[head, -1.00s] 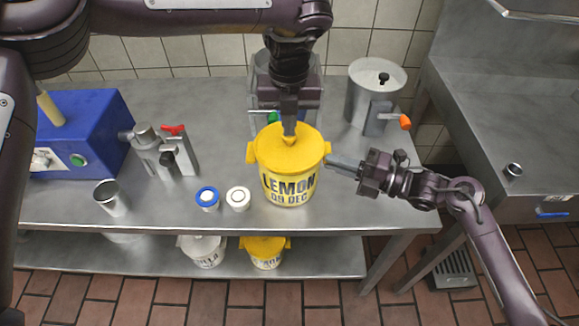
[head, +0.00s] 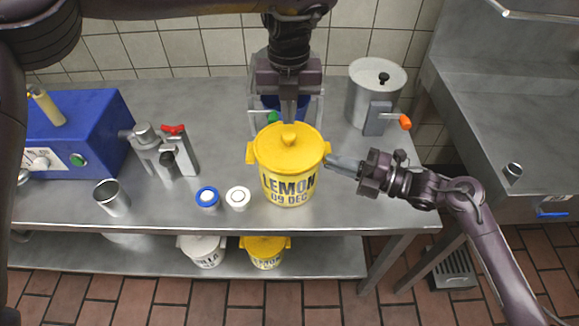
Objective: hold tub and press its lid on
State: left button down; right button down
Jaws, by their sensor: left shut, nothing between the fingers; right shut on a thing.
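The yellow tub (head: 290,185) stands upright on the steel table, with "LEMON 09 DEC" printed on its front. Its yellow lid (head: 270,150) with a round knob sits on top and looks level on the rim. My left gripper (head: 289,118) points down from above, shut and empty, with its fingertips just above or behind the lid's knob; the exact gap is hard to tell. My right gripper (head: 332,163) comes from the right and is shut on the tub's right side, at its ear near the rim. The grip itself is partly hidden.
A blue-lidded cup (head: 207,198) and a white-lidded cup (head: 238,198) stand left of the tub. Further left are a metal cup (head: 111,197), a metal device with a red handle (head: 165,150) and a blue machine (head: 85,130). A steel canister (head: 374,90) stands behind right.

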pick_arm(q)
jog(key=shift+r, duration=1.85)
pick_arm(e)
jog(key=c, duration=1.5)
grip_release()
jog(key=shift+o, duration=0.2)
jog(key=v, duration=1.2)
pick_arm(q)
jog(key=shift+f, duration=0.1)
pick_arm(e)
jog(key=shift+s+f, duration=0.1)
jog(key=shift+f, duration=0.1)
